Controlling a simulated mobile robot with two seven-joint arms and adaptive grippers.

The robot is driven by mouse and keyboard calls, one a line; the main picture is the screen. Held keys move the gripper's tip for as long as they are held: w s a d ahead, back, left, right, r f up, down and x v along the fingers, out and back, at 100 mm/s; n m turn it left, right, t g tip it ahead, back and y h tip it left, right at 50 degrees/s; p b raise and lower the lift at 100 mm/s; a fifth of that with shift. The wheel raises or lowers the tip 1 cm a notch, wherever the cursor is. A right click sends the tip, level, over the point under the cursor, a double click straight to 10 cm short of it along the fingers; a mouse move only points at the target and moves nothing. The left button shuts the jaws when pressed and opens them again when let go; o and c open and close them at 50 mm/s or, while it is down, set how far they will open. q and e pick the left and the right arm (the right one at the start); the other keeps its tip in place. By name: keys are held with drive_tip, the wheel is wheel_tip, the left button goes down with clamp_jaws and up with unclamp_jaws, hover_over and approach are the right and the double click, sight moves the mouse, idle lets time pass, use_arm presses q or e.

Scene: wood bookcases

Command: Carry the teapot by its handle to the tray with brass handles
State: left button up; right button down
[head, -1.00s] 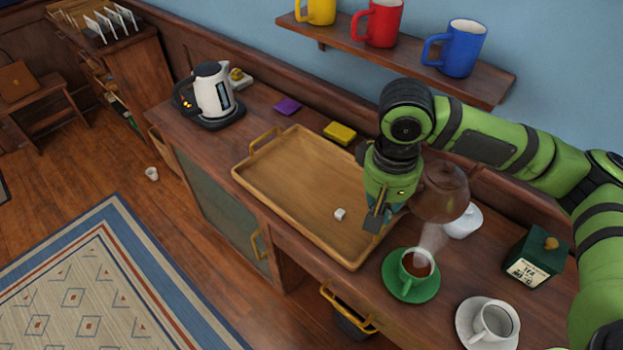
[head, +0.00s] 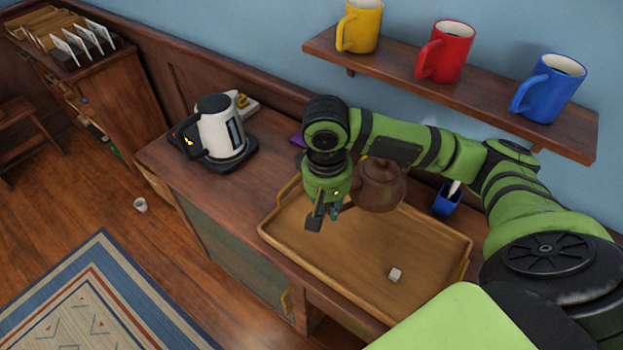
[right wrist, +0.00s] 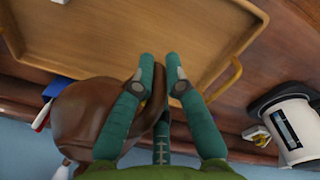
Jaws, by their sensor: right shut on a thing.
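The brown teapot (head: 378,187) hangs at the right of my right gripper (head: 322,217) in the head view, over the back part of the wooden tray (head: 350,275). The gripper is shut on its handle, which lies between the two fingers (right wrist: 162,78) in the right wrist view. The teapot body (right wrist: 85,112) also shows there. The teapot looks raised above the tray (right wrist: 100,35), but the exact gap cannot be told. The tray has a brass handle (head: 288,190) at its left end. My left gripper is not in view.
A white kettle (head: 221,130) stands left of the tray. A white cube (head: 395,275) lies on the tray's right part. A blue cup (head: 447,200) is behind the tray. Yellow, red (head: 445,52) and blue mugs stand on the wall shelf. The tray's front left area is bare.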

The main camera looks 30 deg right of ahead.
drive_tip(key=shift+w+a+f+p, duration=0.35)
drive_tip(key=shift+w+a+f, duration=0.85)
drive_tip(key=shift+f, duration=0.45)
drive_tip(key=shift+w+a+f+p, duration=0.4)
drive_tip(key=shift+w+a+f, duration=0.6)
drive_tip(key=shift+a+f, duration=0.45)
drive_tip(key=shift+w+a+f+p, duration=0.35)
drive_tip(key=shift+w+a+f, duration=0.75)
drive_tip(key=shift+f, duration=0.85)
drive_tip(key=c, duration=1.3)
unclamp_jaws()
drive_tip(key=r, duration=0.4)
drive_tip(key=r+b, duration=0.1)
drive_tip(key=r, duration=0.3)
drive_tip(key=r+b, duration=0.1)
drive_tip(key=r, duration=0.3)
drive_tip(key=shift+a+r, duration=0.15)
drive_tip(key=shift+a, duration=0.25)
